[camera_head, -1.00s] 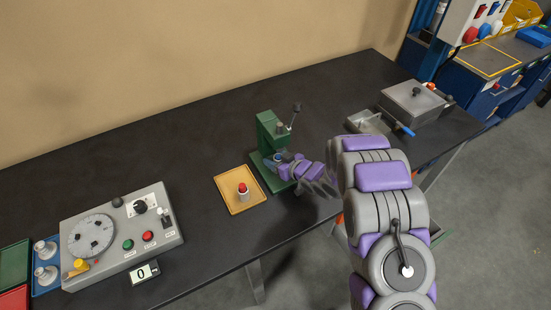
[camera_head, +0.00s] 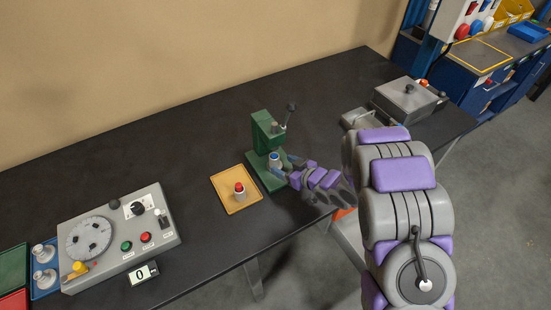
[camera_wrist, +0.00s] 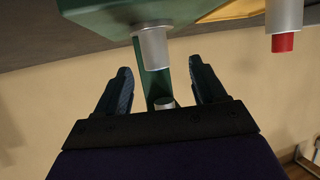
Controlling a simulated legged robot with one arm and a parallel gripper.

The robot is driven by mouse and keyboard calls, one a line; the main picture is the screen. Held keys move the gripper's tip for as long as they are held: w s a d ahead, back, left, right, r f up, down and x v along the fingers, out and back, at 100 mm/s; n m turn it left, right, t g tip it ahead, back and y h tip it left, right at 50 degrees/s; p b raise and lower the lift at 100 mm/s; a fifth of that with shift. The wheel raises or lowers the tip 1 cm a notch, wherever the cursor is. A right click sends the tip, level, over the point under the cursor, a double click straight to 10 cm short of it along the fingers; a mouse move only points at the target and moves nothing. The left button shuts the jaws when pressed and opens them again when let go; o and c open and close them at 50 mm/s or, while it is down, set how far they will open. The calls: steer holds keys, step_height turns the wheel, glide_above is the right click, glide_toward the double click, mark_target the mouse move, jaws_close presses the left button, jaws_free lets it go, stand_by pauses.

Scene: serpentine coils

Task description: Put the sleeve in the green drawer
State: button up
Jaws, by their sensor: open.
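A small grey cylinder, seemingly the sleeve (camera_head: 274,161), stands on the base of the green press (camera_head: 261,134); a bluish patch shows at its top. The wrist view is upside down, and there the sleeve (camera_wrist: 153,48) stands on the green base, in line with the gap between my fingers. My gripper (camera_head: 288,169) is at the press's right side. In the wrist view my gripper (camera_wrist: 160,72) is open, its two dark fingers apart with nothing held. The press's ram tip (camera_wrist: 163,103) shows beyond the gap. I cannot make out a green drawer.
A red-topped cylinder (camera_head: 239,188) stands on a yellow tray (camera_head: 226,198) left of the press. A grey control box (camera_head: 120,238) is at the left, a green tray (camera_head: 14,266) at the far left. A grey lidded box (camera_head: 408,98) is at the back right.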

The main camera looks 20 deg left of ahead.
steer(key=p+v, duration=0.1)
steer(key=v, duration=0.8)
steer(key=shift+d, duration=0.1)
